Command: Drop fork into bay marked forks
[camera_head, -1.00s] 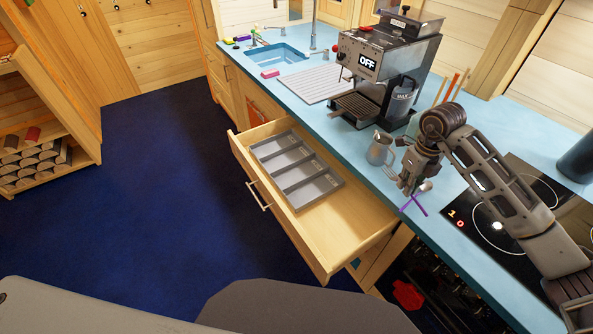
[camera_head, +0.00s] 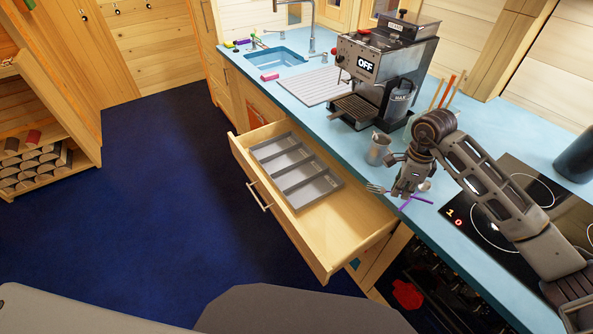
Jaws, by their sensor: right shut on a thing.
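My right gripper (camera_head: 402,194) is shut on a fork (camera_head: 376,188) just above the counter edge. The fork's silver tines stick out to the left of the fingers; the fingers hide most of the rest. A thin purple piece (camera_head: 420,200) shows just right of and below the fingers; I cannot tell whether it is part of the fork or a separate thing. A grey divided tray (camera_head: 322,196) with several bays lies in the open wooden drawer (camera_head: 345,228), to the left of the gripper. No marks on the bays can be read. My left gripper is not in view.
A metal jug (camera_head: 378,150) stands close behind the right gripper. The coffee machine (camera_head: 385,70), a utensil holder and the cooktop (camera_head: 515,190) are on the blue counter (camera_head: 312,112). The drawer's near part is bare.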

